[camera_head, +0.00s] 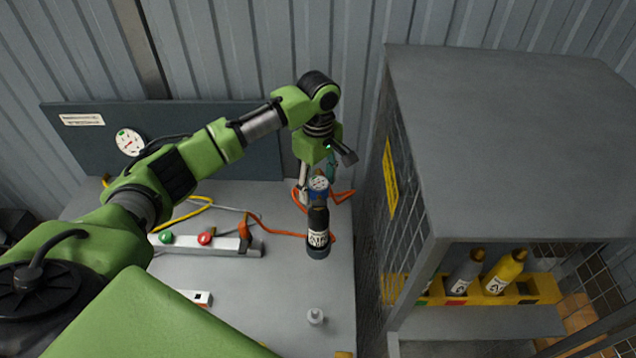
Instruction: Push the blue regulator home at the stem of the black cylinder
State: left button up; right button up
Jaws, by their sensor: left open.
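The black cylinder (317,243) with a white label is on the grey bench, its neck end pointing away from me. The blue regulator (319,184), with a round dial, is at the neck end, in line with the cylinder. I cannot tell whether it is seated on the stem, which is hidden. My left gripper (318,182) comes down from above with its fingers apart around the regulator; contact is not clear. My right gripper is not in view.
Orange and yellow hoses (270,229) run across the bench (270,290) around the cylinder. A strip with green and red buttons (222,243) is left. A small grey fitting (316,316) stands in front. A grey cage (510,140) holding several cylinders closes off the right side.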

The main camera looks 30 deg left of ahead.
pick_arm(q)
notch_tip(320, 180, up, 12)
dwell(0.5)
